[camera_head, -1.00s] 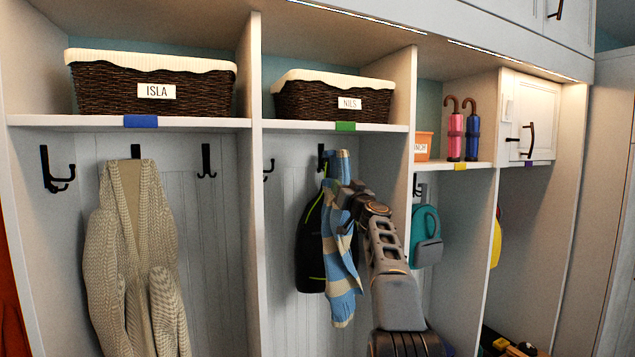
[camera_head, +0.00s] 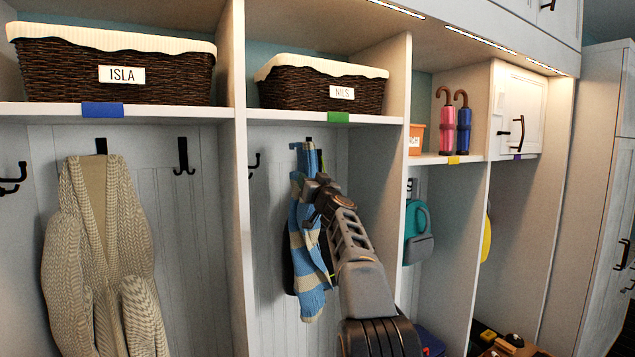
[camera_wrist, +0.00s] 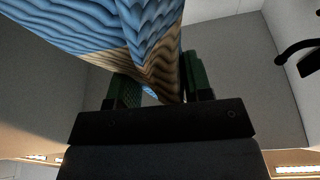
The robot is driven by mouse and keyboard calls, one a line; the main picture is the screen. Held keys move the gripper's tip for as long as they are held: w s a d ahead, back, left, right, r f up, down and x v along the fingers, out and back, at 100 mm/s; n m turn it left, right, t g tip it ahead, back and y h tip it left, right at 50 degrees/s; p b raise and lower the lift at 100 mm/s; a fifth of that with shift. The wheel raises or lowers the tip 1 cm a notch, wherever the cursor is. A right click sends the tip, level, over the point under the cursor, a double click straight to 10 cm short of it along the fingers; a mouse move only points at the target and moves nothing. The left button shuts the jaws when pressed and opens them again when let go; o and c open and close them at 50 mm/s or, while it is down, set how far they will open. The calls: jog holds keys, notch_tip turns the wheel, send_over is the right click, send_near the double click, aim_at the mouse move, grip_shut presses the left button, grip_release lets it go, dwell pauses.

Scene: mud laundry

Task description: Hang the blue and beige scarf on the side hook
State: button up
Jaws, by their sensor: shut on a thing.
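The blue and beige striped scarf (camera_head: 308,262) hangs down from my gripper (camera_head: 318,190) in the second cubby, under the basket labelled NILS. My gripper is shut on the scarf; in the wrist view the scarf (camera_wrist: 155,35) passes between the two green-padded fingers (camera_wrist: 158,88). A black hook (camera_head: 254,163) is on the left side wall of this cubby, left of the scarf and apart from it. In the wrist view a black hook (camera_wrist: 295,50) shows at the upper right. The back-wall hook behind the scarf is mostly hidden.
A dark bag (camera_head: 288,275) hangs behind the scarf, mostly hidden. A beige cardigan (camera_head: 105,260) hangs in the left cubby, beyond a divider (camera_head: 238,200). A teal bag (camera_head: 417,235) hangs in the cubby to the right. The shelf (camera_head: 290,117) runs above the scarf.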

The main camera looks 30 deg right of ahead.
jog(key=a+b, duration=0.3)
jog(key=a, duration=0.8)
jog(key=shift+a, duration=0.25)
dwell(0.5)
jog(key=shift+s+r, duration=0.15)
dwell(0.6)
jog(key=shift+f+b, duration=0.25)
jog(key=shift+b, duration=0.35)
dwell(0.7)
jog(key=shift+f+b, duration=0.35)
jog(key=shift+b, duration=0.05)
jog(key=shift+f+b, duration=0.6)
jog(key=shift+b, duration=0.25)
dwell(0.9)
